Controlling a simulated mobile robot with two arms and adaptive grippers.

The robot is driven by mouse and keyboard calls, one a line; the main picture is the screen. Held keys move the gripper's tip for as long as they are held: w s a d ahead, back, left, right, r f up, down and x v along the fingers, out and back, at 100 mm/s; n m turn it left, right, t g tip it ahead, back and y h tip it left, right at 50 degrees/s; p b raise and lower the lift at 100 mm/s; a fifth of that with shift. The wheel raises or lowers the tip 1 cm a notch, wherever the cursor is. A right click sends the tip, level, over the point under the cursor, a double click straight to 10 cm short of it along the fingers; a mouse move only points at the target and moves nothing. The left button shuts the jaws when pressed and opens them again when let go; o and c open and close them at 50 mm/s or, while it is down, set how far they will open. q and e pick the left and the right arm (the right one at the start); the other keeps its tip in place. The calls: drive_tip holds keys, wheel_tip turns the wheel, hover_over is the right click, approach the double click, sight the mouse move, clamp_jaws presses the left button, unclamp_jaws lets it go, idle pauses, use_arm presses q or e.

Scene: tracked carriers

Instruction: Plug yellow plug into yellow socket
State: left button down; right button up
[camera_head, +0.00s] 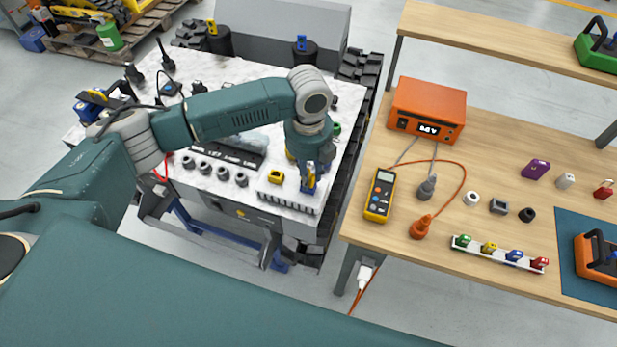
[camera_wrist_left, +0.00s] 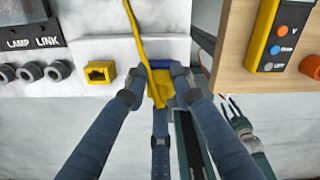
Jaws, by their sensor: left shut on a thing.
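My left gripper (camera_head: 308,182) is over the front right part of the marble-topped carrier (camera_head: 345,98). In the left wrist view its fingers (camera_wrist_left: 160,88) are closed on the yellow plug (camera_wrist_left: 160,96). A yellow cable runs up from the plug. The yellow socket (camera_head: 275,177) is a small block with a dark opening on the carrier's front edge, left of the gripper. It also shows in the left wrist view (camera_wrist_left: 100,72), left of the plug and apart from it. In the head view the plug is mostly hidden by the fingers.
Several grey round sockets (camera_head: 205,168) line the carrier's edge left of the yellow socket. A wooden bench (camera_head: 480,150) stands at the right, with a yellow meter (camera_head: 381,195), an orange box (camera_head: 428,108) and a strip of colored plugs. A gap separates carrier and bench.

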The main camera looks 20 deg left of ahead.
use_arm(q)
drive_tip(key=shift+s+r+p, duration=0.25)
drive_tip(key=shift+p, duration=0.05)
drive_tip(key=shift+s+r+p, duration=0.2)
drive_tip(key=shift+r+p, duration=0.8)
drive_tip(key=shift+r, duration=0.2)
drive_tip(key=shift+w, duration=0.1)
drive_tip(key=shift+w+f, duration=0.1)
wheel_tip(320, 180, up, 4)
drive_tip(key=p, duration=0.4)
drive_tip(key=shift+f, duration=0.15)
